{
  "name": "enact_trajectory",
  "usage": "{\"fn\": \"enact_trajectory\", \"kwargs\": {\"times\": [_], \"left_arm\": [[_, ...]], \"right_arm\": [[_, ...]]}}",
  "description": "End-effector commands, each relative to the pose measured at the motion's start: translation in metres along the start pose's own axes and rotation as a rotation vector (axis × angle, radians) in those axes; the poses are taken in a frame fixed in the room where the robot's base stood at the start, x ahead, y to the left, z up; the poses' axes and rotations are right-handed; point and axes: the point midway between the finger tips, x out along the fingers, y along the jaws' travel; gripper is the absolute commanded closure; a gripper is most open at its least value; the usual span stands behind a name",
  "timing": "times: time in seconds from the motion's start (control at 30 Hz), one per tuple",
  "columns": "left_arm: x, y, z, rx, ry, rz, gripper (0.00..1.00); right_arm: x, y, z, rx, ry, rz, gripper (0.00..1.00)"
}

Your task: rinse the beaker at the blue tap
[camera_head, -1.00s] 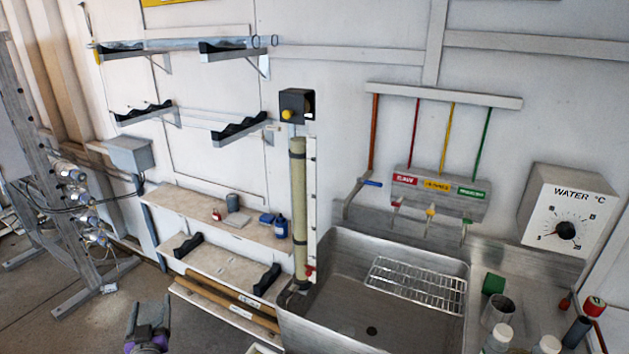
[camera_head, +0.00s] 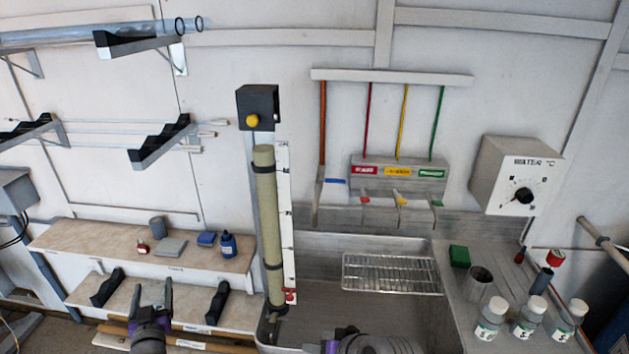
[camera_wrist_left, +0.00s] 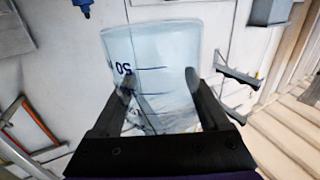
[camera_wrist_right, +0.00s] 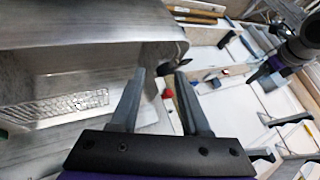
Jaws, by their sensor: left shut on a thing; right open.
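My left gripper (camera_head: 153,294) is at the lower left of the head view, in front of the shelves and left of the sink. In the left wrist view it is shut on a clear beaker (camera_wrist_left: 155,60) with dark markings and a "50". The beaker is hard to make out in the head view. The blue tap (camera_head: 335,181) has a blue lever and a grey spout, under an orange-brown pipe on the wall. It is apart from the beaker. My right gripper (camera_wrist_right: 160,90) is open and empty in the right wrist view, near the sink's edge.
The steel sink (camera_head: 408,310) holds a wire rack (camera_head: 392,273). Red, yellow and green taps are right of the blue one. A tall column (camera_head: 267,215) stands at the sink's left edge. Bottles (camera_head: 528,318) and a metal cup (camera_head: 478,284) stand on the right counter.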

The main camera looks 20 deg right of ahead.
Motion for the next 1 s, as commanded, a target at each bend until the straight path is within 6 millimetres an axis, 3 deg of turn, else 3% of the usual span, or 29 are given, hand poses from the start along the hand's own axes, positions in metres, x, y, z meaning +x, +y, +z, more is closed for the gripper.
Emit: {"fn": "enact_trajectory", "kwargs": {"times": [0.03, 0.27, 0.4, 0.5, 0.7, 1.0], "left_arm": [[-0.001, 0.000, 0.001, 0.000, 0.000, 0.000, 0.80], [-0.001, 0.000, 0.003, 0.000, -0.001, 0.000, 0.80], [-0.001, 0.000, 0.004, 0.000, -0.001, 0.000, 0.80], [-0.001, 0.000, 0.004, 0.000, -0.002, 0.000, 0.80], [-0.001, 0.000, 0.005, 0.000, -0.002, 0.000, 0.80], [-0.001, 0.000, 0.005, 0.000, -0.002, 0.000, 0.80]], "right_arm": [[0.002, -0.007, -0.028, 0.084, 0.043, -0.042, 0.54], [0.003, -0.020, -0.151, 0.471, 0.246, -0.232, 0.54], [-0.002, -0.006, -0.223, 0.706, 0.372, -0.333, 0.54], [-0.007, 0.011, -0.267, 0.858, 0.454, -0.393, 0.54], [-0.014, 0.043, -0.321, 1.071, 0.565, -0.475, 0.54], [-0.006, 0.055, -0.348, 1.145, 0.600, -0.504, 0.54]]}}
